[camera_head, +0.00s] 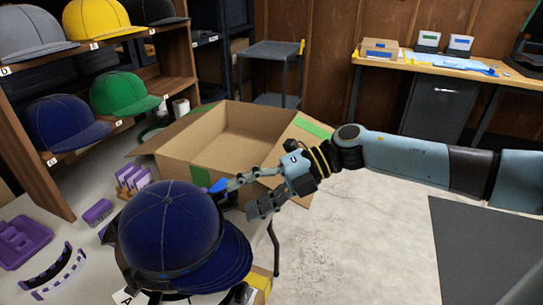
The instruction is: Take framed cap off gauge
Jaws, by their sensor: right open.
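A navy cap (172,235) sits in the near foreground, crown up and brim toward the lower right. A dark band runs around its lower edge; I cannot tell the frame from the gauge there, and what lies under the cap is mostly hidden. My right gripper (238,198) reaches in from the right with its fingers apart and empty. It is at the upper right of the cap, one finger near the crown and the other over the brim side. I cannot tell whether either touches the cap. My left gripper is not in view.
An open cardboard box (188,153) stands just behind the cap. Purple blocks (98,212) and a purple tray (22,242) lie to the left, with curved strips (58,272). Shelves at left hold a green cap (122,92) and others.

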